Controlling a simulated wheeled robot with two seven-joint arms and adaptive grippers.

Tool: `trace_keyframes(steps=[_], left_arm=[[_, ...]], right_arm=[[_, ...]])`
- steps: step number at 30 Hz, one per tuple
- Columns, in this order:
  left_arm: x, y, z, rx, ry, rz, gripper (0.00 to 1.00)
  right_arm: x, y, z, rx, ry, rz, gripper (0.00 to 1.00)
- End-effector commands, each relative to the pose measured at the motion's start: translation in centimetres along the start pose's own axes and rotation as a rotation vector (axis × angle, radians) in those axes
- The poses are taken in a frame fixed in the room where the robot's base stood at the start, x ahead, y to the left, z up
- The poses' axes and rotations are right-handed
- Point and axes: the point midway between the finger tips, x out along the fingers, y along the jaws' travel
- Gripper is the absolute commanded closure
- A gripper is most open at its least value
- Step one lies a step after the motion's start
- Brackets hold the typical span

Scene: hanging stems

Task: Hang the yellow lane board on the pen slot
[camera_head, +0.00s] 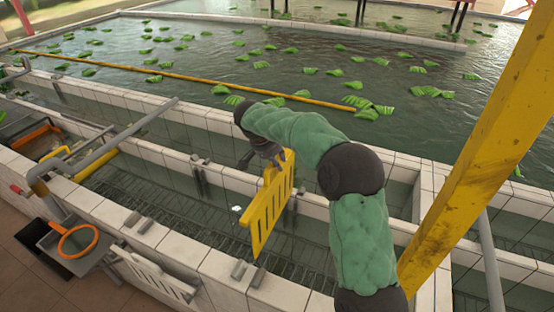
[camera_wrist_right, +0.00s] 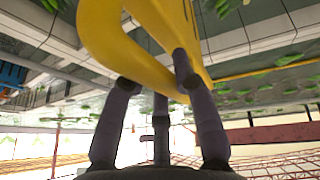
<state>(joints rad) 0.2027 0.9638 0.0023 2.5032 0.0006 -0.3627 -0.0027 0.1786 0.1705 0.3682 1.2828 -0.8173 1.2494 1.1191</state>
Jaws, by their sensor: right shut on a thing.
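The yellow lane board (camera_head: 268,207) is a slotted plate held upright and tilted above the narrow water channel. My right gripper (camera_head: 268,153) is shut on its upper end. In the right wrist view, the fingers of the right gripper (camera_wrist_right: 165,85) close around the looped handle of the yellow board (camera_wrist_right: 104,35). Paired grey brackets (camera_head: 248,273) on the near tiled wall look like a slot, and the board's lower end is close to them in the picture. Which pair is the pen slot I cannot tell. My left gripper is not in view.
A white slotted board (camera_head: 153,272) hangs on the near wall's outer side. A yellow post (camera_head: 480,150) stands at right. Grey pipes (camera_head: 110,150) and a grey box with an orange ring (camera_head: 77,240) are at left. Green leaves float on the far pool.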

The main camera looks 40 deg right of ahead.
Motion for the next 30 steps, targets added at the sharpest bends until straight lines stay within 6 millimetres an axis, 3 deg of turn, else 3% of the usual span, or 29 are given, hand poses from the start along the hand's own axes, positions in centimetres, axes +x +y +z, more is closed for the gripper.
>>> trace_keyframes(steps=[30], left_arm=[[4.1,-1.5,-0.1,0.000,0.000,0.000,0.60]], right_arm=[[6.7,-1.4,2.7,0.002,0.002,-0.002,1.00]])
